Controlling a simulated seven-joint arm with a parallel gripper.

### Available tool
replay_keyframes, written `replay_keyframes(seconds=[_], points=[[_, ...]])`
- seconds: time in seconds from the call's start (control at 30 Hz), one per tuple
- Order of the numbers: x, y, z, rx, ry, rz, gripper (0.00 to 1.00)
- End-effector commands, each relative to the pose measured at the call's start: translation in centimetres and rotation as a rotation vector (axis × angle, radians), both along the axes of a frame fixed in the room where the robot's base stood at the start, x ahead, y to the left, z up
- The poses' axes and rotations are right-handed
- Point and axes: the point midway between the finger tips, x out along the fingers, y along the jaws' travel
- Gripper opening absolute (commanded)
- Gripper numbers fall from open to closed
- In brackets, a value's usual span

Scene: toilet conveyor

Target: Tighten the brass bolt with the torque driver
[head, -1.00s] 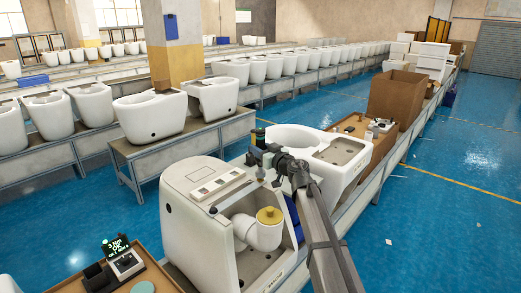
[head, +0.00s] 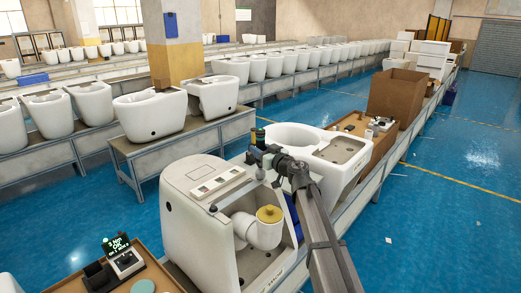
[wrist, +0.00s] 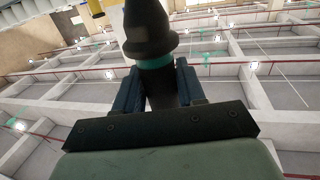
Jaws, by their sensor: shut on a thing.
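My gripper (head: 262,155) is at the end of the arm, above and behind the near white toilet (head: 185,190). In the wrist view, my gripper (wrist: 163,88) is shut on the torque driver (wrist: 150,28), a dark tool with a teal band. The driver also shows small and dark in the head view (head: 259,134), held roughly upright. The near toilet's open side shows a white pipe with a brass-coloured cap (head: 269,214). I cannot make out the brass bolt for certain. A small grey piece (head: 213,209) sits at the toilet's top edge.
A brown tray (head: 150,275) at the lower left holds a device with a lit green display (head: 117,246). A second white toilet (head: 340,165) stands behind my gripper. A cardboard box (head: 395,100) is farther along the line. Blue floor lies open at right.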

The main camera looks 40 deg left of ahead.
Motion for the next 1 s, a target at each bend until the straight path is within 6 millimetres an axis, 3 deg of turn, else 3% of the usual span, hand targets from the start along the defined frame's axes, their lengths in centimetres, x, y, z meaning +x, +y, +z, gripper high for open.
replay_keyframes(seconds=[1.0], points=[[-0.01, -0.01, -0.90, 0.000, 0.002, 0.000, 0.00]])
